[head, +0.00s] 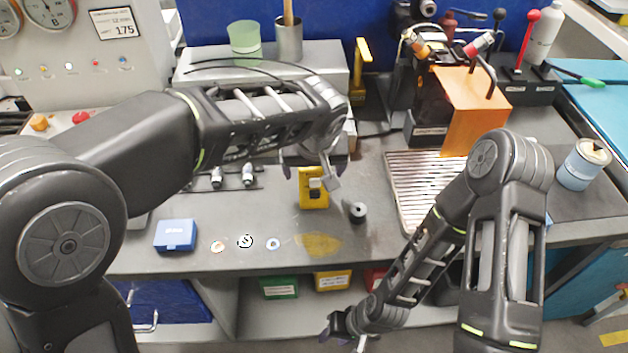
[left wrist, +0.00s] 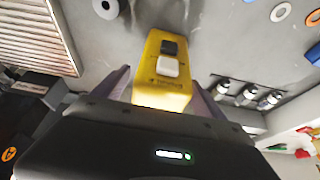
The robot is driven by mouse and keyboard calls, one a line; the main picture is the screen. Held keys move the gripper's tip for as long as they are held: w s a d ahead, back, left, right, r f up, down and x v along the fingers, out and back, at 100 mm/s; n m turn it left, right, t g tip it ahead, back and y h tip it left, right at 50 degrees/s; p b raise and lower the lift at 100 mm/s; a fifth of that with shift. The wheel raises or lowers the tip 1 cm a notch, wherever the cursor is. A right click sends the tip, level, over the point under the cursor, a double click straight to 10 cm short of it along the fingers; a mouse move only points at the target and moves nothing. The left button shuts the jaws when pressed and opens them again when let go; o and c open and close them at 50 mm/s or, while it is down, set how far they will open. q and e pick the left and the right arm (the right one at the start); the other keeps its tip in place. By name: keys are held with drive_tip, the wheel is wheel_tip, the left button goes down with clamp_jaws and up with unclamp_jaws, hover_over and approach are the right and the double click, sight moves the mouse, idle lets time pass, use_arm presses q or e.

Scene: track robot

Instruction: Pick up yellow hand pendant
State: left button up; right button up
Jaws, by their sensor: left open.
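The yellow hand pendant (head: 313,198) lies on the grey bench top, below the left gripper in the head view. It has a black button and a white button, seen in the left wrist view (left wrist: 163,92). My left gripper (head: 310,172) is open above it. In the left wrist view the two purple-grey fingers of my left gripper (left wrist: 164,95) stand on either side of the pendant, with gaps beside it. The pendant's near end is hidden behind the gripper body. My right gripper (head: 344,335) is low in front of the bench, and its finger gap is unclear.
A blue box (head: 176,235), several small rings and a dark cylinder (head: 355,211) lie on the bench. A slotted metal tray (head: 422,185) and an orange-panelled machine (head: 474,108) stand to the right. Small metal fittings (head: 248,174) stand left of the pendant. Coloured bins sit below the bench.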

use_arm(q)
drive_tip(key=c, duration=1.7)
wheel_tip(320, 180, up, 10)
drive_tip(key=shift+r, duration=0.1)
drive_tip(key=shift+f, duration=0.2)
drive_tip(key=shift+f+b, duration=4.2)
drive_tip(key=shift+f, duration=0.65)
